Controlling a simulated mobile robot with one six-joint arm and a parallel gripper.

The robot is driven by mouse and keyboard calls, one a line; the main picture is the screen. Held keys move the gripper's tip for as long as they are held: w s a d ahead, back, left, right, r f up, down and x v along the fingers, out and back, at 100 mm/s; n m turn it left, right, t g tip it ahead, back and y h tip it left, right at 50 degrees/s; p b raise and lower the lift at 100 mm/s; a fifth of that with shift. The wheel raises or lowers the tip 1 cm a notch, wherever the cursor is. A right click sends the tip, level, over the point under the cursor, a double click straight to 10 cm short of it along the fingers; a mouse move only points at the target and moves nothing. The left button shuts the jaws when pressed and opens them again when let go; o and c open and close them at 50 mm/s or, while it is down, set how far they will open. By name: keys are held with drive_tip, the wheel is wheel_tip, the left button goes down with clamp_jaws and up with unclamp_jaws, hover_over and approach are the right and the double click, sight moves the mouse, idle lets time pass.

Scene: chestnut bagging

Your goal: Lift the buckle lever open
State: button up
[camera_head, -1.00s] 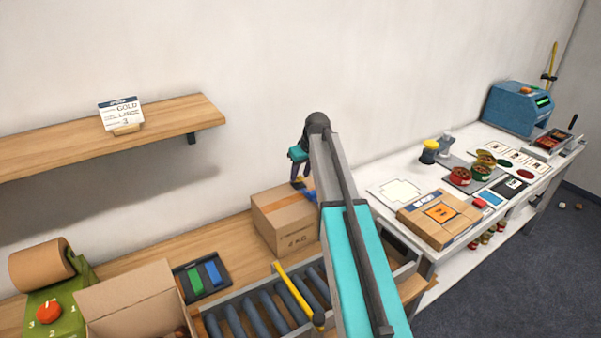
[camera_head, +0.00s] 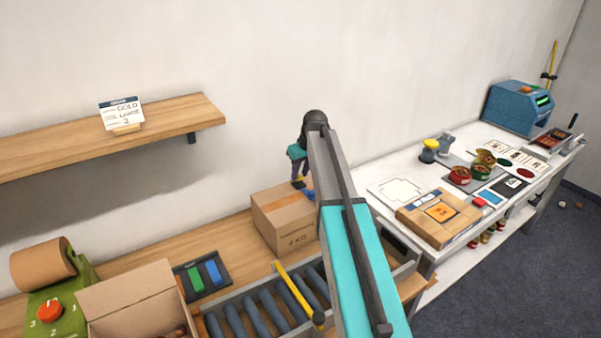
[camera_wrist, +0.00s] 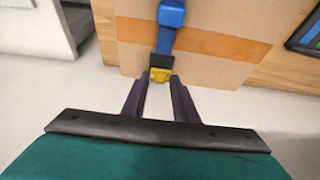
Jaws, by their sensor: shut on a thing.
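A blue buckle (camera_wrist: 171,14) with a strap sits on a cardboard box (camera_wrist: 205,62). Below it is a black piece with a yellow lever end (camera_wrist: 160,74). My gripper (camera_wrist: 160,78) has its two dark fingers on either side of the yellow end and is shut on it. In the head view the box (camera_head: 285,222) stands on the wooden bench against the wall, with a bit of the blue buckle (camera_head: 309,194) beside my arm. My gripper (camera_head: 299,182) is at the box's top there, and my arm hides the box's right side.
A roller conveyor (camera_head: 262,308) with a yellow bar lies in front of the box. An open carton (camera_head: 130,300) and a dark tray (camera_head: 202,275) stand to the left. A white table (camera_head: 395,185) with a parcel (camera_head: 440,218) and tins is to the right.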

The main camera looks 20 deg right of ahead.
drive_tip(key=shift+w+a+r+g+h+p, duration=0.15)
drive_tip(key=shift+w+r+g+p, duration=0.1)
drive_tip(key=shift+w+g+p, duration=0.35)
drive_tip(key=shift+w+a+r+g+h+p, duration=0.1)
drive_tip(key=shift+w+r+g+h+p, duration=0.2)
drive_tip(key=shift+g+p, duration=0.4)
drive_tip(key=shift+w+g+p, duration=0.45)
drive_tip(key=shift+w+g, duration=0.1)
drive_tip(key=shift+g, duration=0.45)
drive_tip(key=shift+w+a+f+g, duration=0.1)
drive_tip(key=shift+w+g, duration=0.05)
drive_tip(key=shift+g, duration=0.25)
drive_tip(key=o, duration=0.8)
drive_tip(key=shift+p, duration=0.35)
